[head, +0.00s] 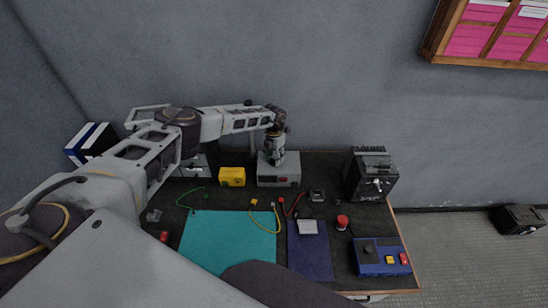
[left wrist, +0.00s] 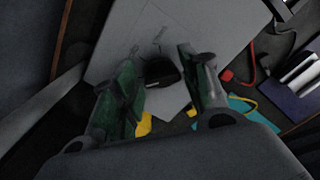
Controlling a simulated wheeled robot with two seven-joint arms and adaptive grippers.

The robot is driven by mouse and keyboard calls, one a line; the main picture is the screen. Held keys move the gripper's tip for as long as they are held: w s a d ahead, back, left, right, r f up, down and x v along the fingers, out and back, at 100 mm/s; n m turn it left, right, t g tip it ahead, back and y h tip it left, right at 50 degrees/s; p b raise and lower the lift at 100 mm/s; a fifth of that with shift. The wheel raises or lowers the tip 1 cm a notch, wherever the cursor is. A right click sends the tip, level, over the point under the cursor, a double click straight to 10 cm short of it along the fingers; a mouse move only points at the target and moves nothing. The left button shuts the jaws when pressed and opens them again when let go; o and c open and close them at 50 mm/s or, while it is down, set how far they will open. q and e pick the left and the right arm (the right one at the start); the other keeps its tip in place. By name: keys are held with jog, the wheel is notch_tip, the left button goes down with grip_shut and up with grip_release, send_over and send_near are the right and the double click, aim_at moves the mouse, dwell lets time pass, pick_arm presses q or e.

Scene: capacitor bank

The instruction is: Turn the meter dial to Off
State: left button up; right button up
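The meter appears to be the light grey box (head: 280,180) with a small red spot on its front, at the back middle of the table. The left wrist view shows its pale face (left wrist: 215,25) up close, with faint thin lines. A black dial (left wrist: 160,71) sits on that face. My left gripper (left wrist: 160,54) is open, with one finger on each side of the dial; I cannot tell whether they touch it. In the head view my left gripper (head: 273,157) points down at the box and hides the dial. The dial's setting is not readable. My right gripper is not in view.
A yellow box (head: 232,177) stands just left of the grey box. A black unit (head: 370,176) is to the right. A teal mat (head: 230,235), a dark blue mat (head: 309,255), loose leads and a blue box (head: 380,258) with buttons lie nearer.

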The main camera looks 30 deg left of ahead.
pick_arm(q)
jog(key=shift+o, duration=0.9)
jog(key=shift+f, duration=0.1)
notch_tip(320, 180, up, 12)
dwell(0.3)
jog(key=shift+s+f, duration=0.1)
jog(key=shift+s, duration=0.05)
dwell(0.4)
